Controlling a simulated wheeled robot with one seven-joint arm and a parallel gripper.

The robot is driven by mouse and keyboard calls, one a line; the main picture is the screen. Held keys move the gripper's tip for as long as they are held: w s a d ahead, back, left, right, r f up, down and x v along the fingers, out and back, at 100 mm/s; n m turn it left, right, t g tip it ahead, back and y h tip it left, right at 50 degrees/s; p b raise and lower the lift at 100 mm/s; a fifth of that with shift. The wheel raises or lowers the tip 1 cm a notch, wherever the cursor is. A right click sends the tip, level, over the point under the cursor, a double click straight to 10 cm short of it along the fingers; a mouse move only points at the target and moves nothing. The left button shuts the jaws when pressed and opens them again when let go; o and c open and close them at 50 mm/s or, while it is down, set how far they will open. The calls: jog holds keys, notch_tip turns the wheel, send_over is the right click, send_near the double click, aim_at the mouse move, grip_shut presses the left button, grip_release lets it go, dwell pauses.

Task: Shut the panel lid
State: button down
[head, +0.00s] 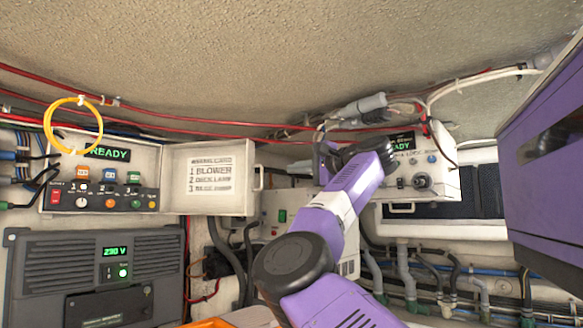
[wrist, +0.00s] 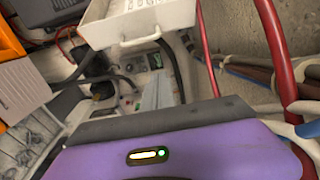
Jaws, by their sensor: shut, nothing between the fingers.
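The panel (head: 60,196) is a pale box on the left wall with a green READY display, small coloured modules and a row of controls. Its cream lid (head: 211,212) stands open to the right, with a printed card reading BLOWER on its inner face. A handle (head: 260,178) is on the lid's right edge. In the wrist view the lid (wrist: 165,22) is at the top, its handle (wrist: 137,42) towards me. My gripper (head: 324,160) is shut and empty, right of the lid and apart from it. Its fingertips are hard to make out.
Red cables (head: 200,127) run along the wall above the lid. A yellow cable loop (head: 47,127) hangs over the panel. A white control box (head: 440,180) is behind my wrist at right. A grey 230 V unit (head: 60,262) sits below the panel. Hoses (head: 228,255) hang below the lid.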

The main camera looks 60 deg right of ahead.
jog(key=w+a+p, duration=0.1)
jog(key=w+p, duration=0.2)
jog(key=w, duration=0.4)
jog(key=shift+w+a, duration=0.25)
jog(key=shift+a, duration=0.1)
dwell(0.4)
